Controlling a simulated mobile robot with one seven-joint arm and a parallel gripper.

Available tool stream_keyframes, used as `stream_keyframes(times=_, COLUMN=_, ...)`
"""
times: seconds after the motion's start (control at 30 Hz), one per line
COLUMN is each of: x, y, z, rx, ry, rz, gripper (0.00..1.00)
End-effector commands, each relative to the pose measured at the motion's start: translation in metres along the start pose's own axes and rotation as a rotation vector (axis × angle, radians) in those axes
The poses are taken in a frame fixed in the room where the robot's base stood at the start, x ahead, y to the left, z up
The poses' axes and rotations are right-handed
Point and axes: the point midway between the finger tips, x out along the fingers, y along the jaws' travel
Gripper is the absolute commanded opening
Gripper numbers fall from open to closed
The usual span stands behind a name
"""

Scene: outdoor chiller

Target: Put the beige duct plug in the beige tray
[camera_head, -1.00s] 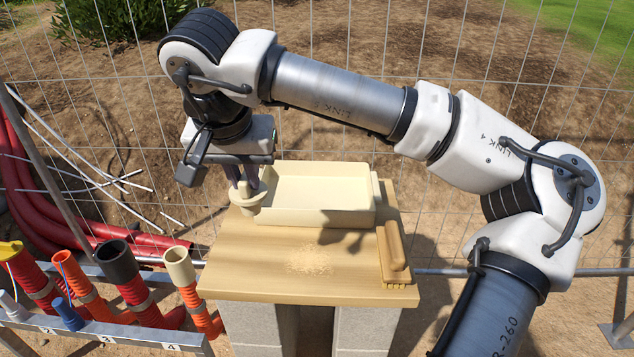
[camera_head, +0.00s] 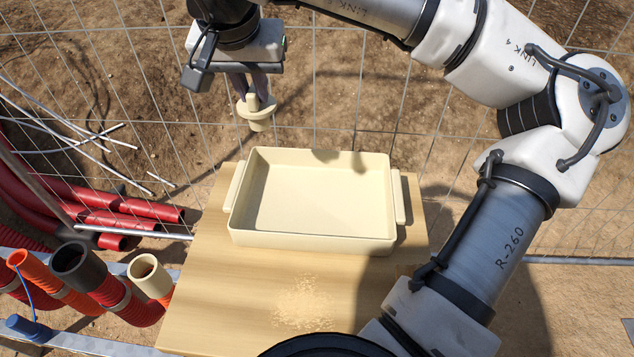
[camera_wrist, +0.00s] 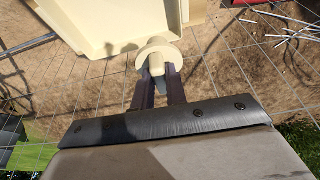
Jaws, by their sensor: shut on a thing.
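The beige duct plug (camera_head: 257,114) has a wide round flange and a narrower stem. My gripper (camera_head: 251,93) is shut on its upper part and holds it upright in the air. The plug also shows between the two dark fingers in the wrist view (camera_wrist: 157,56). The beige tray (camera_head: 312,241) is a shallow, empty rectangular tray with a handle at each side, on the wooden board. In the head view the plug appears beyond the tray's back left corner. The tray is partly cut off in the wrist view (camera_wrist: 100,42).
The wooden board (camera_head: 215,300) has a patch of sawdust (camera_head: 303,303) in front of the tray. A wire mesh fence (camera_head: 350,105) stands behind the board. Capped and open duct ends, with a black one (camera_head: 78,262) and a beige-rimmed one (camera_head: 150,275), stand at the lower left.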

Motion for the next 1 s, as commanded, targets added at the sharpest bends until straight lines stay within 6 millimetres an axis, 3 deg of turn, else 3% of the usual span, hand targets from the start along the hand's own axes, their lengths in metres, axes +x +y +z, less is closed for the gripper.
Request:
stream_keyframes(times=0.17, x=0.017, y=0.000, z=0.006, rx=-0.001, ry=-0.002, rz=0.001, gripper=0.00)
stream_keyframes(times=0.6, x=0.123, y=0.000, z=0.045, rx=0.000, ry=-0.004, rz=-0.001, gripper=0.00)
stream_keyframes(times=1.0, x=0.169, y=0.000, z=0.062, rx=0.000, ry=-0.003, rz=0.000, gripper=0.00)
